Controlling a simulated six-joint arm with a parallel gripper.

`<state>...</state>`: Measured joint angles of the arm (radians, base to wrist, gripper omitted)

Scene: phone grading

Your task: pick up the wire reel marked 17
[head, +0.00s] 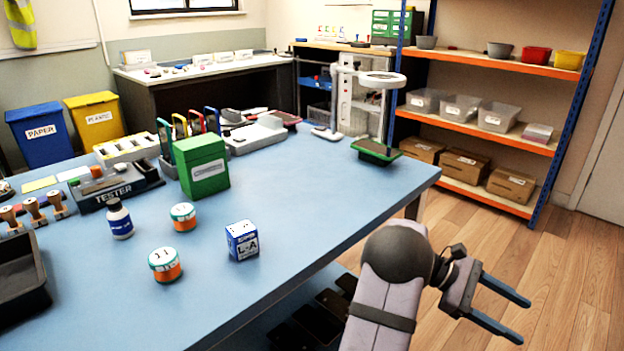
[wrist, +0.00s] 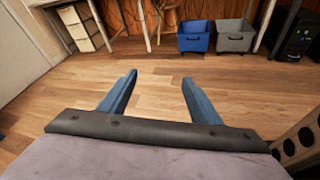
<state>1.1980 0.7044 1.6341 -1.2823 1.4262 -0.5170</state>
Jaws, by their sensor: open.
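Two wire reels with white tops and orange and teal sides stand on the blue table. The nearer reel (head: 165,264) is left of the blue and white box, and the other reel (head: 183,216) stands farther back. Dark marks show on both reels, but they are too small to read surely, so I cannot tell which is 17. My gripper (head: 525,322) is open and empty, off the table's right side over the wooden floor, far from both reels.
The table's right half is mostly clear.

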